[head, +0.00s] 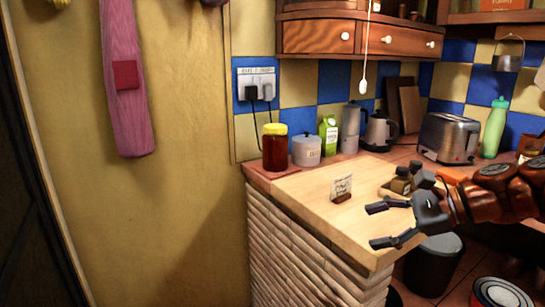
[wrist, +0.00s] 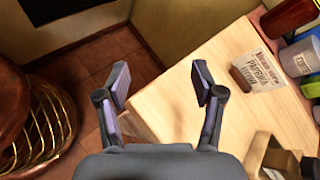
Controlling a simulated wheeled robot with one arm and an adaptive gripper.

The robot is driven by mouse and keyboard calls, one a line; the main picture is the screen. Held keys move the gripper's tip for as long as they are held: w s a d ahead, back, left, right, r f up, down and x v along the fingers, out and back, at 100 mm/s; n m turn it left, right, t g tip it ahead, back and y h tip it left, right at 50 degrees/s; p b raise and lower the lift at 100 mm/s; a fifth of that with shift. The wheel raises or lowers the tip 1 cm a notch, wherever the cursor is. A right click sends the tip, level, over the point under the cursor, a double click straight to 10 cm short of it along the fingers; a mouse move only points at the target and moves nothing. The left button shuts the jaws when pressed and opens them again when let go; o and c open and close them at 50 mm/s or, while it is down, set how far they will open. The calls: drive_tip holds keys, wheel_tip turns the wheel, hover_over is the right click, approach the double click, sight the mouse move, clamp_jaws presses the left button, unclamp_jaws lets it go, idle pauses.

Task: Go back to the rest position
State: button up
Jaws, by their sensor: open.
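My gripper (head: 382,223) is open and empty in the head view. It is at the front edge of the wooden counter top (head: 310,200), and I cannot tell its exact height. In the wrist view my gripper (wrist: 160,85) has its two fingers spread, with the counter corner and the tiled floor behind them. Nothing is between the fingers. My arm comes in from the right in the head view.
A small sign (head: 342,186) stands on the counter, with a wooden holder (head: 400,183) to its right. A red jar (head: 276,150), a white pot (head: 307,150) and a toaster (head: 447,138) stand behind. A dark bin (head: 433,265) is below. Floor is open left of the counter corner.

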drive_tip(key=s+a+f+n+g+h, duration=0.55)
drive_tip(key=s+a+f+n, duration=0.4)
drive_tip(key=s+f, duration=0.3)
drive_tip(key=s+d+f+n+g+h, duration=0.1)
drive_tip(key=s+d+f+n+h, duration=0.25)
drive_tip(key=s, duration=0.35)
drive_tip(key=s+d+f+n+g+h, duration=0.2)
drive_tip(key=s+f+n, duration=0.25)
drive_tip(key=s, duration=0.35)
drive_tip(key=w+b+x, duration=0.1)
drive_tip(key=b+x, duration=0.9)
drive_tip(key=x, duration=0.1)
drive_tip(key=shift+w+d+f, duration=0.25)
drive_tip(key=shift+w+d, duration=0.05)
